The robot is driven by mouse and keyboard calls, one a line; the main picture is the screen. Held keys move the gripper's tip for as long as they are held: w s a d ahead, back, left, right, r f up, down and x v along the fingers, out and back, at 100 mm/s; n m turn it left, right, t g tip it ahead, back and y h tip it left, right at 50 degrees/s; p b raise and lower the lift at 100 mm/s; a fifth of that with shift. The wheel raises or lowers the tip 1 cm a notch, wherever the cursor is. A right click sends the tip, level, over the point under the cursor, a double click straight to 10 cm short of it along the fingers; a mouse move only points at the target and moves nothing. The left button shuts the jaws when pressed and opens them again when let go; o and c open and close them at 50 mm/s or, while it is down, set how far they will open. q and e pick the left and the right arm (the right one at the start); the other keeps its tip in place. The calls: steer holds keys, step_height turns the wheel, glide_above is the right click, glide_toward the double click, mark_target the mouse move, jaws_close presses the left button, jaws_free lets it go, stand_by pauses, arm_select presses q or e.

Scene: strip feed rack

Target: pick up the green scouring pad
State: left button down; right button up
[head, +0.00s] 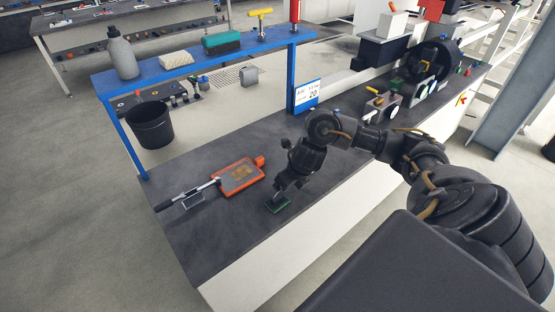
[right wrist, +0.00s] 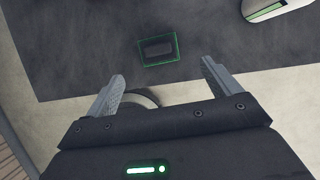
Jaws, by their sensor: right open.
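A small flat dark-green piece, which I take to be the green scouring pad (head: 279,205), lies on the dark bench top near its front edge. In the right wrist view, a flat rectangle with bright green edges and a darker middle (right wrist: 158,60) lies on the dark surface, ahead of and between the fingertips. My right gripper (right wrist: 162,72) is open, with nothing between its fingers. In the head view my right gripper (head: 277,197) is above the green piece and partly covers it. My left gripper is out of view.
An orange tray-like tool (head: 257,174) with a dark handle lies left of my right gripper. A blue shelf (head: 190,67) behind holds a grey bottle (head: 122,55), a pale block (head: 176,60) and a teal block (head: 221,43). Machine parts stand at the right end.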

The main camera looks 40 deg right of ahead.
mark_target(278, 196)
steer(key=x, duration=0.6)
steer(key=shift+r, duration=0.1)
steer(key=shift+w+a+f, duration=0.15)
steer(key=shift+w+f, duration=0.05)
steer(key=shift+f, duration=0.2)
steer(key=x, duration=0.4)
steer(key=shift+a+f, duration=0.15)
steer(key=c, duration=0.9)
